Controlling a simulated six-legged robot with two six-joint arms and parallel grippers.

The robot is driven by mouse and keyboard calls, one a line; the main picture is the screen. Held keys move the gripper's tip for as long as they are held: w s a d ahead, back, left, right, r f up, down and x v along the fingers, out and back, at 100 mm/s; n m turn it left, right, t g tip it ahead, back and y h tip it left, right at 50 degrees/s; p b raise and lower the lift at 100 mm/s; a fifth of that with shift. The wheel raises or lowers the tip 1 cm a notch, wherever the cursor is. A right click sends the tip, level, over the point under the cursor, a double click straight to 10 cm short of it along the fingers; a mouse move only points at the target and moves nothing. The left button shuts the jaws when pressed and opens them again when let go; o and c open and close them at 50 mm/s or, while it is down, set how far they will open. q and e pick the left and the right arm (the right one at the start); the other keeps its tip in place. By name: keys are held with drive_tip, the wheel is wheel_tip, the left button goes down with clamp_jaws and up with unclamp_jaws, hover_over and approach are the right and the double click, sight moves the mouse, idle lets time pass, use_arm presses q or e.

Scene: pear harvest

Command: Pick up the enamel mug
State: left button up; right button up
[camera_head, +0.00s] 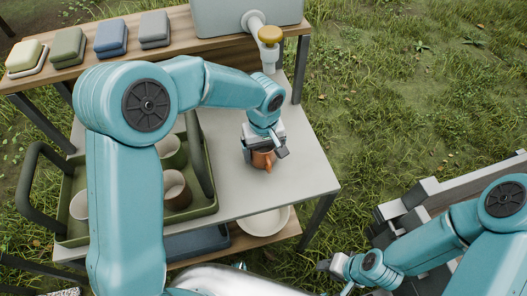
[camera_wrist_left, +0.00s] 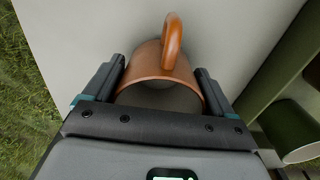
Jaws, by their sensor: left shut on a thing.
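The orange-brown enamel mug (camera_head: 264,160) is at the grey tabletop (camera_head: 300,183), near its right part. It also shows in the left wrist view (camera_wrist_left: 142,66), with its looped handle toward the top of the picture. My left gripper (camera_head: 264,152) comes over it from above and is shut on it, one finger on each side of its body. Whether the mug's base touches the tabletop is hidden. My right gripper (camera_head: 336,268) is low at the right, away from the table and the mug; its jaws are too small to judge.
A green tray (camera_head: 203,212) with dark handles stands on the left of the table and holds several cups. A white basin (camera_head: 264,222) sits below the table.

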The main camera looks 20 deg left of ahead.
use_arm(q)
drive_tip(key=r, duration=0.2)
drive_tip(key=shift+s+d+r+b, duration=0.25)
drive_tip(key=shift+s+r+b, duration=0.05)
drive_tip(key=shift+s+r, duration=0.05)
drive_tip(key=s+d+b, duration=0.3)
drive_tip(key=s+d, duration=0.6)
drive_tip(key=s, duration=0.5)
drive_tip(key=shift+s+d, duration=0.15)
drive_tip(key=shift+d, duration=0.15)
